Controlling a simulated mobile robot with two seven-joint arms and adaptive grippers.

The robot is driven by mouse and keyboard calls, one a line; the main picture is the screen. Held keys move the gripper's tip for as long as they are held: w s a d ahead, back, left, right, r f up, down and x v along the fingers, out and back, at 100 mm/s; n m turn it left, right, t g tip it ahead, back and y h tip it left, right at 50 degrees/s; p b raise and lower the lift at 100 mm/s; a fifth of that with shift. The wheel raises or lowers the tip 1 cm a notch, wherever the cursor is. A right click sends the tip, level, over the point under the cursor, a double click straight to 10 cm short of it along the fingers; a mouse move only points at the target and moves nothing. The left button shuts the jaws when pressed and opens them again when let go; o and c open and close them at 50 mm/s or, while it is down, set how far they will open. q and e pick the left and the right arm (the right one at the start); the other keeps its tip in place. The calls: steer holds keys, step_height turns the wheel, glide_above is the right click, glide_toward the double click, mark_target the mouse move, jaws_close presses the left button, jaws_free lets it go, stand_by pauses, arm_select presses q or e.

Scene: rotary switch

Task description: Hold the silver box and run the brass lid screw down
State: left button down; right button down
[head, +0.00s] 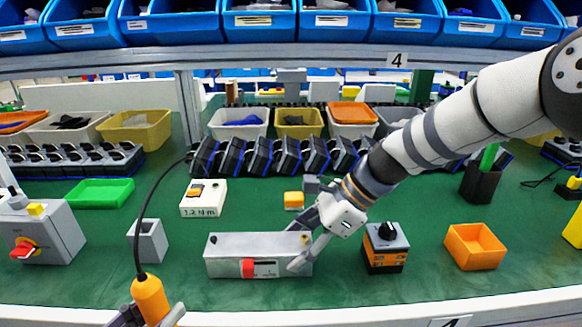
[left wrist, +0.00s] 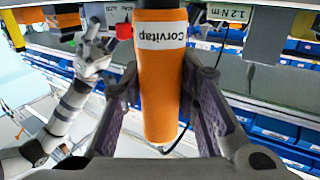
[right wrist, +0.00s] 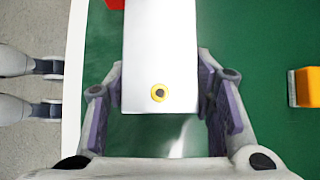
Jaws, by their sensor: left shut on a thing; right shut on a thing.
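The silver box (head: 230,262) lies on the green bench in the head view, with a red part (head: 248,267) on its front. My right gripper (head: 304,241) is shut across its right end, one finger on the front side and one behind. The right wrist view shows the box (right wrist: 160,45) between the fingers. A brass screw (right wrist: 159,92) with a dark centre sits on the lid near that end. My left gripper (head: 146,317) is shut on an orange corded screwdriver (head: 150,298), left of and in front of the box. The driver (left wrist: 160,90) fills the left wrist view; its tip is hidden.
A small grey holder (head: 148,243) and a white 1.2 N·m unit (head: 203,198) stand left of the box. A black-orange switch (head: 386,248) and an orange tray (head: 474,246) stand to the right. A grey box with a red knob (head: 40,232) is far left. The driver's cord rises behind it.

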steer(key=c, duration=0.6)
jaws_free()
steer(key=shift+c, duration=0.2)
